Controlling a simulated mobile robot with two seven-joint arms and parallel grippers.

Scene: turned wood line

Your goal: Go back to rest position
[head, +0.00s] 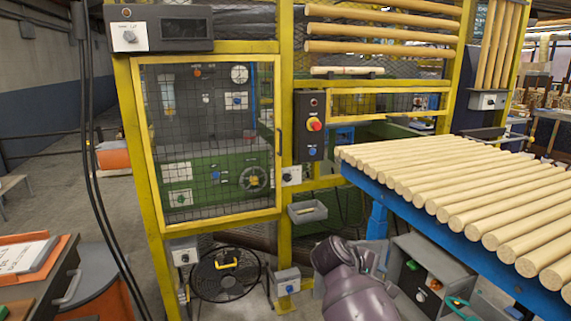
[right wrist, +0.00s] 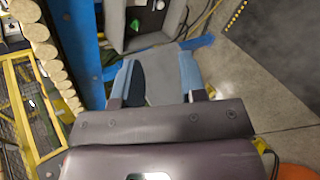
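My right arm (head: 350,285) shows at the bottom middle of the head view, beside a grey control box (head: 425,280) under the roller table. Its gripper cannot be made out in the head view. My left arm and left gripper are in neither view.
A blue-framed table of wooden rods (head: 450,190) stands at the right. A yellow-framed machine with a closed mesh door (head: 210,140) is ahead, with a black fan (head: 225,273) below. An orange bin (head: 90,285) stands at left.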

